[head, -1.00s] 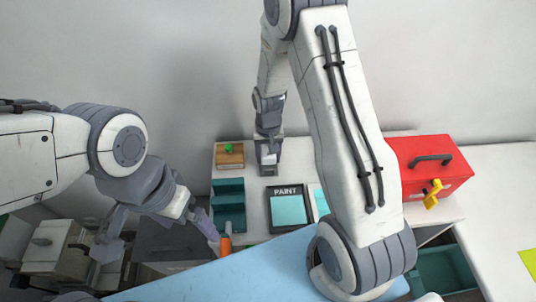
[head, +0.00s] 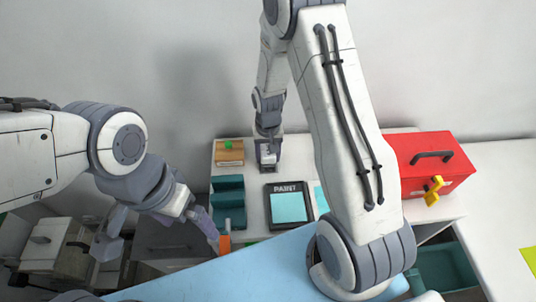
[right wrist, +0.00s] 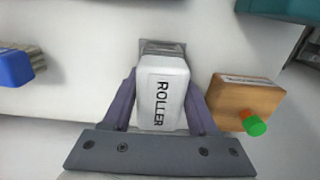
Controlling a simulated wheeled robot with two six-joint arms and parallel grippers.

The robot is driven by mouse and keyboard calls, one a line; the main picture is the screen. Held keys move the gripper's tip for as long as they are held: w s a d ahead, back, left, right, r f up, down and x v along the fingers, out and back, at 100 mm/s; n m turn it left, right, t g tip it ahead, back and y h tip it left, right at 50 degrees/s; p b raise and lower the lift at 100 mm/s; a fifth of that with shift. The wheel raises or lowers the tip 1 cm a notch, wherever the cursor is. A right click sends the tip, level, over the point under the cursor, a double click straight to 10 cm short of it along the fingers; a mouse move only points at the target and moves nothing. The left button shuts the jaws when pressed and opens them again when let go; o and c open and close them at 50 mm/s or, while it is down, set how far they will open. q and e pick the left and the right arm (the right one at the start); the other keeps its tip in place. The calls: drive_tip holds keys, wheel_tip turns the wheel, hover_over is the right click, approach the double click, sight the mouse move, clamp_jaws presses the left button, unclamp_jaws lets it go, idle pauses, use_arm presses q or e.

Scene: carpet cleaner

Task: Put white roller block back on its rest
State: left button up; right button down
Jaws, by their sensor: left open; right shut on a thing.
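The white roller block (right wrist: 163,95), marked "ROLLER", is between the fingers of my right gripper (right wrist: 163,100), which is shut on it. In the head view the block (head: 268,155) shows small and pale under my right gripper (head: 268,150), at the back of the white table. In the right wrist view a grey piece (right wrist: 162,48) shows just beyond the block's far end; I cannot tell whether the block touches it. My left gripper (head: 213,232) is open near an orange thing (head: 225,243) at the table's front left.
A wooden block with a green knob (head: 229,152) stands left of my right gripper. A teal tray (head: 229,200), a paint tray (head: 289,205) and a red toolbox (head: 432,165) stand on the table. A light blue board (head: 250,268) lies in front.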

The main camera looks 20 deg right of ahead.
drive_tip(key=shift+c, duration=0.5)
unclamp_jaws()
wheel_tip(320, 180, up, 10)
drive_tip(key=shift+r+b, duration=0.2)
drive_tip(key=shift+b, duration=0.55)
drive_tip(key=shift+f, duration=0.1)
wheel_tip(320, 180, down, 10)
drive_tip(key=shift+r+p, duration=0.1)
drive_tip(key=shift+p, duration=0.7)
drive_tip(key=shift+r+p, duration=0.25)
drive_tip(key=shift+p, duration=0.05)
